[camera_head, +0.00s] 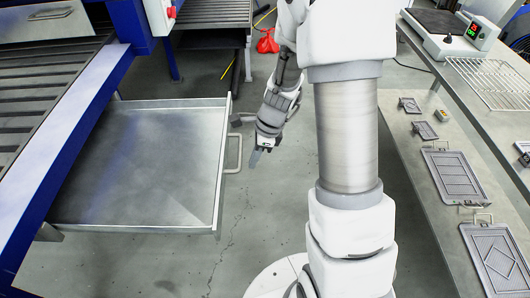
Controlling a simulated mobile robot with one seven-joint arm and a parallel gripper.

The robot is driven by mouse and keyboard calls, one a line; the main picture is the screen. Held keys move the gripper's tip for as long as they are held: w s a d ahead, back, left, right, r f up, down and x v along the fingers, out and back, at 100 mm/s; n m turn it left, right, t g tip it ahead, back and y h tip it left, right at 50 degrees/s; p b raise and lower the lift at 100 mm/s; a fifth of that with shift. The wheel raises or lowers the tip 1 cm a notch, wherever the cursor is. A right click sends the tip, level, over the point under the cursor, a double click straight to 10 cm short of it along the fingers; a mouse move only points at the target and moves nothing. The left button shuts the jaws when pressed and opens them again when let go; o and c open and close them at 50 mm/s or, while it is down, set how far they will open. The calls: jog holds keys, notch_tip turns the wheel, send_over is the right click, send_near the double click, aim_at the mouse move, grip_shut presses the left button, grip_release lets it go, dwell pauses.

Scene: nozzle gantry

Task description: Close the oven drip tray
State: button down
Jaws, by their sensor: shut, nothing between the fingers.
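The oven drip tray (135,165) is a wide, shallow metal tray pulled out to the right from under the blue-framed roller conveyor. Its front panel has a metal bar handle (233,154) on the right side. My gripper (256,157) points down just right of the handle, above the floor. Its fingers are together and hold nothing. A small gap shows between the fingers and the handle; I cannot tell how their heights compare. The tray's left end is hidden beneath the blue frame (75,120).
A red bag (267,42) lies on the floor behind my arm. Bare concrete floor (225,255) lies between the tray and my base.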

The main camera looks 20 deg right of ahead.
jog(key=shift+w+a+f, duration=0.1)
jog(key=shift+w+a, duration=0.15)
jog(key=shift+a, duration=0.45)
